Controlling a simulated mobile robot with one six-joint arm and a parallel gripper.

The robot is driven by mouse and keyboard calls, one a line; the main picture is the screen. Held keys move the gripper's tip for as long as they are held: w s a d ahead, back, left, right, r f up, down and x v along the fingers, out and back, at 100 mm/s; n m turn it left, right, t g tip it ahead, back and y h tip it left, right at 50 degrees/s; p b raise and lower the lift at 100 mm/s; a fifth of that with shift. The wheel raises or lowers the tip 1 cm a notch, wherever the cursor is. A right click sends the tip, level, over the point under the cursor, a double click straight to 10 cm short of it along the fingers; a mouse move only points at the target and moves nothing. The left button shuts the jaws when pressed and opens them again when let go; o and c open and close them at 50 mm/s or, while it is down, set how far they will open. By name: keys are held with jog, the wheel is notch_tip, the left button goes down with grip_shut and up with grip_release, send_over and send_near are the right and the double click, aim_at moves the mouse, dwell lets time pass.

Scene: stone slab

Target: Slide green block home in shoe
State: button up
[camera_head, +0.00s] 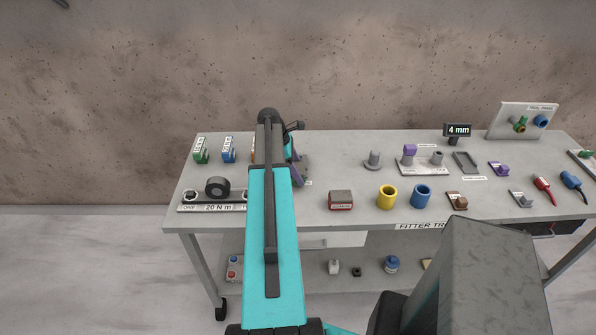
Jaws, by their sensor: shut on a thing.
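My arm reaches over the bench in the head view, and its end hides what lies behind it. My gripper's jaws are hidden behind the arm, so what they hold does not show. A small green block (201,150) with a white label stands at the back left of the bench, apart from the arm. I cannot tell if it is the task's block. A dark grey piece with purple on it (301,171) shows partly, just right of my arm's end. I cannot make out whether it is the shoe.
A blue labelled block (229,150) stands beside the green one. A black ring (217,187) is at the front left. A red-and-grey block (341,200), yellow cup (387,197) and blue cup (421,195) stand right of my arm. Bare bench (335,156) lies between.

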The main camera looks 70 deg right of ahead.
jog(key=shift+f, duration=0.35)
dwell(1.2)
jog(key=shift+w+d+p, duration=0.3)
jog(key=shift+w+d, duration=0.15)
jog(key=shift+d, duration=0.8)
jog(key=shift+w+d+p, duration=0.35)
jog(key=shift+w+d, duration=0.1)
jog(key=shift+d, duration=0.75)
jog(key=shift+w+d+p, duration=0.3)
jog(key=shift+w+d, duration=0.15)
jog(key=shift+d, duration=0.8)
dwell(2.8)
